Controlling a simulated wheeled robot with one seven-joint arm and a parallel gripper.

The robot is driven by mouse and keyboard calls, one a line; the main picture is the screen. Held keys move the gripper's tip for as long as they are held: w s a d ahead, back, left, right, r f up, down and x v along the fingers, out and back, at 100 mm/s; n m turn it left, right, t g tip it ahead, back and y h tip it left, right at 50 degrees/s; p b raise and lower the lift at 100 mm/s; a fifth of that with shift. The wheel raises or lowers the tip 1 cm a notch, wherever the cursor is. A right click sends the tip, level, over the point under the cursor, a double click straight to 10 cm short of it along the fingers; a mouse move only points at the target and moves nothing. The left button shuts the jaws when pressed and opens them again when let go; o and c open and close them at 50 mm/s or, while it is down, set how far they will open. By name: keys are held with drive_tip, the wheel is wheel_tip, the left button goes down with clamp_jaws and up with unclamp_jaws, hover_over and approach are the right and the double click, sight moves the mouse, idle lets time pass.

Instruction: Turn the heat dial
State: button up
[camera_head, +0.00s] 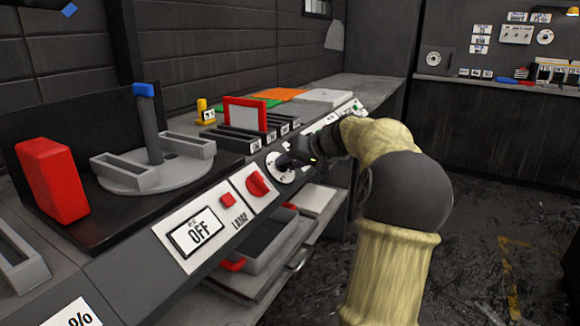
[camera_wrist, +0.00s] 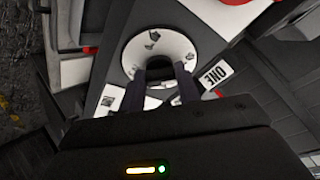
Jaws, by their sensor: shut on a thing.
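The heat dial (camera_head: 274,172) is a round white face with dark marks on the sloped front panel of the bench. My gripper (camera_head: 297,161) reaches it from the right, its dark fingers at the middle of the face. In the wrist view, the white dial face (camera_wrist: 160,44) lies straight ahead of my gripper (camera_wrist: 162,76). The two fingers stand a little apart, shut on the dial's knob. The knob itself is mostly hidden by the fingers, and I cannot read its setting.
Left of the dial on the panel are a red lamp knob (camera_head: 257,184), a small red button (camera_head: 227,200) and an OFF display (camera_head: 196,233). A slotted rack (camera_head: 232,139) stands above. Open shelves with a grey tray (camera_head: 268,262) lie below.

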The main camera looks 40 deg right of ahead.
drive_tip(key=shift+f, duration=0.1)
drive_tip(key=o, duration=1)
drive_tip(key=p+v, duration=0.4)
drive_tip(key=v, duration=1.3)
drive_tip(key=shift+s+d+r, duration=0.1)
drive_tip(key=shift+d+r, duration=0.05)
drive_tip(key=shift+r, duration=0.05)
